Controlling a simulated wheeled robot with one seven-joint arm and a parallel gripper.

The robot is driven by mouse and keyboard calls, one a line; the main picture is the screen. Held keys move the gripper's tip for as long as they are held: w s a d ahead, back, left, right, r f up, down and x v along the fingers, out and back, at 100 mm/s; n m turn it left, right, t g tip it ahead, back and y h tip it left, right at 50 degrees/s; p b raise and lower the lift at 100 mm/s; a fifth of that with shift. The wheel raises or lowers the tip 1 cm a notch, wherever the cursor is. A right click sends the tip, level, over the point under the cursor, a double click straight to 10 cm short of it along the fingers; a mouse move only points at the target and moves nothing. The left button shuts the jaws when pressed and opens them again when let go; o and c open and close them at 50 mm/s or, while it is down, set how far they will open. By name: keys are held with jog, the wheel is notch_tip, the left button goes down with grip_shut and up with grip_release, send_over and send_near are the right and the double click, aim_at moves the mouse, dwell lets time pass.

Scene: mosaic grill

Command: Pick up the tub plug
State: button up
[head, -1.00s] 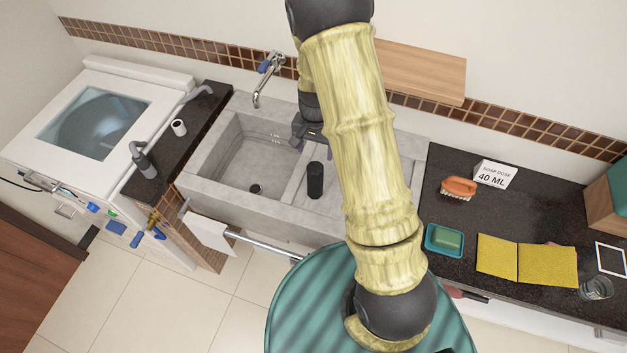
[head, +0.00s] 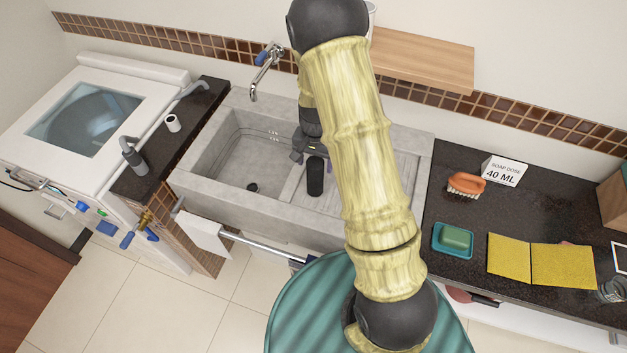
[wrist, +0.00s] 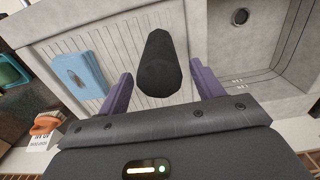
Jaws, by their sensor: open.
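A black upright cylinder (head: 315,178), which I take to be the tub plug, stands on the ribbed drainboard (head: 345,190) of the grey stone sink. In the wrist view the black cylinder (wrist: 160,62) shows between the two purple fingers of my gripper (wrist: 161,72), with a gap on each side. My gripper (head: 313,159) is open and sits just behind the cylinder in the head view. It holds nothing. Whether the cylinder stands fully between the fingers in depth is hard to tell. My arm hides part of the drainboard in the head view.
The sink basin (head: 232,160), with a dark drain (head: 252,187), is left of the drainboard. A light blue flat item (wrist: 80,76) lies on the drainboard. A brush (head: 466,185), green soap dish (head: 453,240) and yellow cloth (head: 540,262) lie on the right counter. A tap (head: 262,75) is behind.

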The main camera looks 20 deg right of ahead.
jog(key=shift+c, duration=0.5)
jog(key=c, duration=1)
jog(key=shift+r+p, duration=2.9)
jog(key=shift+r, duration=0.85)
